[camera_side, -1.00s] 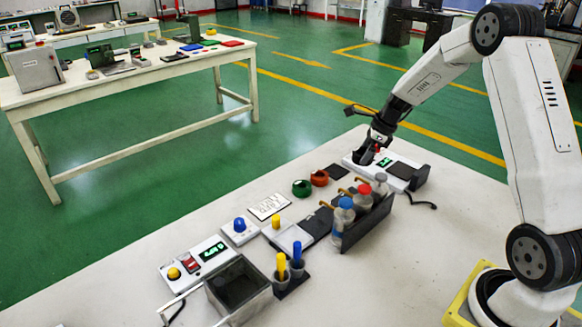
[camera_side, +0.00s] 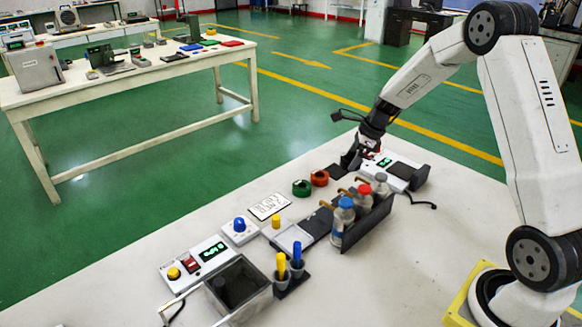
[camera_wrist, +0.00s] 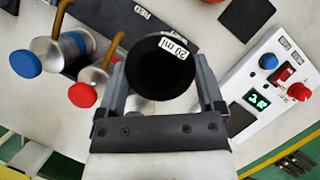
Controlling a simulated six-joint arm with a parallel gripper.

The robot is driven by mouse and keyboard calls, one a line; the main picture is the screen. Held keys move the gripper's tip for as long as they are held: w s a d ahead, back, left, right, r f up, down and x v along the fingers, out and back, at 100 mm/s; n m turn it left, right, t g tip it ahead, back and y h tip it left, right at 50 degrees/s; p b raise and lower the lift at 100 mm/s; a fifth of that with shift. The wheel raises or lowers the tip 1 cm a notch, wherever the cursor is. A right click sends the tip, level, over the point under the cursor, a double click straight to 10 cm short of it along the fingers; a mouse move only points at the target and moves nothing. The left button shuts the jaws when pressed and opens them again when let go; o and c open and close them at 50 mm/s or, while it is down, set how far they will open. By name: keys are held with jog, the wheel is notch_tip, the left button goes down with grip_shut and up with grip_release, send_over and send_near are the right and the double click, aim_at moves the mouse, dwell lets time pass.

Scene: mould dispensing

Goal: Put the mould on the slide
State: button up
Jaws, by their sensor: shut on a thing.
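The mould is a black round cup (camera_wrist: 158,72) with a white "20 ml" label. In the wrist view it sits between the two fingers of my gripper (camera_wrist: 162,58), which is shut on it. In the side view my gripper (camera_side: 350,161) points down just left of the white device at the far end of the bench; the mould is hard to make out there. A dark strip (camera_side: 320,222) with a pale plate (camera_side: 293,238) lies left of the bottles and looks like the slide. A dark labelled strip (camera_wrist: 135,18) shows at the top of the wrist view.
Bottles with blue (camera_side: 346,202), red (camera_side: 364,189) and grey caps stand in a dark rack (camera_side: 368,222), near my gripper. A white device (camera_wrist: 268,85) with a green display is right in the wrist view. Green (camera_side: 301,188) and red (camera_side: 319,178) rings lie left.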

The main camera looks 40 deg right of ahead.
jog(key=w+a+n, duration=0.1)
jog(key=a+n, duration=0.1)
jog(key=a, duration=0.9)
jog(key=n+g+y, duration=0.1)
jog(key=n+g, duration=0.1)
jog(key=n, duration=0.1)
send_over(289, 241)
jog(key=d, duration=0.2)
notch_tip(289, 241, down, 2)
jog(key=shift+s+a, duration=0.25)
jog(key=shift+f, duration=0.1)
jog(key=shift+f, duration=4.1)
jog(key=shift+f, duration=0.2)
jog(key=o, duration=1.1)
jog(key=shift+r, duration=0.1)
jog(key=shift+r, duration=3.4)
